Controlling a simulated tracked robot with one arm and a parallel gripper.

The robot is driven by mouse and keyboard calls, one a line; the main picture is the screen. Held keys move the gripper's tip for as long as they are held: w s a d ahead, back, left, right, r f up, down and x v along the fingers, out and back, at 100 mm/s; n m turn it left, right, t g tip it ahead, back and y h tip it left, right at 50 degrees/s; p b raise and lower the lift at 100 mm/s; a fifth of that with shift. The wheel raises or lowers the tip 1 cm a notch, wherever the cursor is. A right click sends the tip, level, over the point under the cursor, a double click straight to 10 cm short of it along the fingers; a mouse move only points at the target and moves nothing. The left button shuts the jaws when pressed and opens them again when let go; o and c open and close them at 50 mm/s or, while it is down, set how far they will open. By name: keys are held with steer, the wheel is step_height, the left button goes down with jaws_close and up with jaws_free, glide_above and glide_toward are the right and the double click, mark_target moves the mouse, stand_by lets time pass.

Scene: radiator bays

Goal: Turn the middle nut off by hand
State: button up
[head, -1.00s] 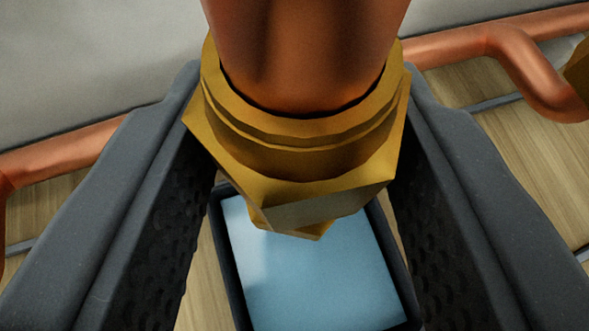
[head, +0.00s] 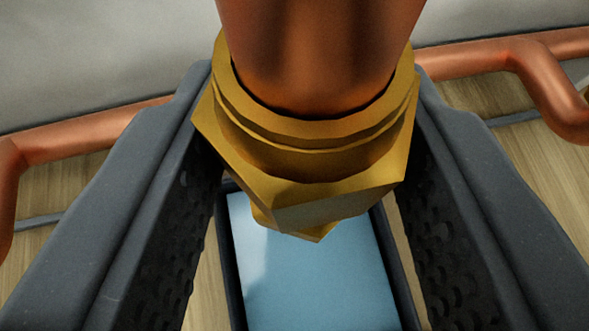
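A brass hex nut (head: 310,165) fills the upper middle of the head view, around the lower end of a thick copper pipe (head: 318,50). I cannot tell from this view whether it is the middle nut. My gripper (head: 312,195) has one dark, textured finger on each side of the nut. The fingers look closed against its left and right sides, though the contact faces are partly hidden behind the nut's corners. A smaller brass part (head: 315,232) shows just below the nut.
A dark-rimmed tray (head: 229,262) with a light blue inside lies below the nut, between the fingers. Thinner copper pipes run along the wall at left (head: 75,135) and right (head: 480,62), the right one bending downward. The wooden floor (head: 85,185) is behind.

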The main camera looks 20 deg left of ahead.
steer(key=shift+r+n+g+y+p, duration=0.15)
steer(key=shift+n+g+y+p, duration=0.9)
steer(key=shift+p, duration=3.7)
steer(key=shift+n+y+p, duration=0.55)
steer(key=shift+n+p, duration=0.1)
steer(key=shift+p, duration=0.3)
steer(key=shift+d+p, duration=0.1)
steer(key=shift+p, duration=0.35)
steer(key=shift+n+y+p, duration=0.4)
steer(key=shift+p, duration=0.45)
steer(key=shift+g+p, duration=0.35)
steer(key=shift+p, duration=0.05)
steer(key=o, duration=0.9)
steer(key=p+v, duration=0.1)
steer(key=v, duration=0.8)
steer(key=shift+s+d, duration=0.3)
steer(key=shift+s, duration=0.05)
